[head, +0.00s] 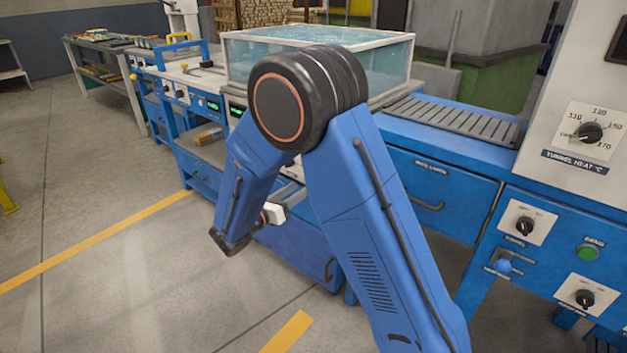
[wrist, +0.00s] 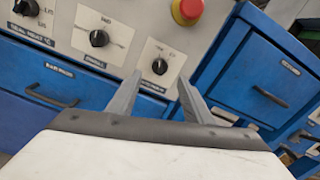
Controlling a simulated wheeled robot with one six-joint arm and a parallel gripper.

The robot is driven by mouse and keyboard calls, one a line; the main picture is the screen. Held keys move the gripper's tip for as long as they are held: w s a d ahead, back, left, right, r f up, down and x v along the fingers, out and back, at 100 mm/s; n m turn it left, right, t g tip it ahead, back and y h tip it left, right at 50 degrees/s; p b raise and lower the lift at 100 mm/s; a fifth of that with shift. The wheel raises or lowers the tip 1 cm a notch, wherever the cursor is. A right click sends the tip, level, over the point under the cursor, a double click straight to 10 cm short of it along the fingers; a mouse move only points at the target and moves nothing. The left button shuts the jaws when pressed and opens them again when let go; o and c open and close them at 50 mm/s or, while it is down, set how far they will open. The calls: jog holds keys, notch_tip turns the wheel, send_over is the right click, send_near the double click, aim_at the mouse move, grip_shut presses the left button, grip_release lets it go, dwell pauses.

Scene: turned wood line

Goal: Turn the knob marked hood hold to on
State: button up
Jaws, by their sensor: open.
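In the wrist view, a black knob (wrist: 160,66) on a pale plate lies ahead, between the two fingers in the picture. Its label is partly hidden behind a finger, and I cannot read whether it says hood hold. A second black knob (wrist: 98,38) is up and left of it, also with unreadable lettering. My gripper (wrist: 159,76) is open and empty, its fingers apart on either side of the first knob in the picture. I cannot tell how far they are from it. In the head view, my arm hides the knobs in front of the gripper.
A red emergency button (wrist: 187,10) is just right of the knob. A seal heat dial (wrist: 27,7) is at the upper left. Blue drawers (wrist: 60,90) sit below the panel. A clear hood (head: 395,62) stands on the bench, and a tunnel heat dial (head: 590,133) is at right.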

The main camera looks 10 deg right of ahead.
jog(key=x, duration=0.8)
jog(key=shift+d, duration=0.15)
jog(key=shift+w, duration=0.1)
jog(key=c, duration=1.1)
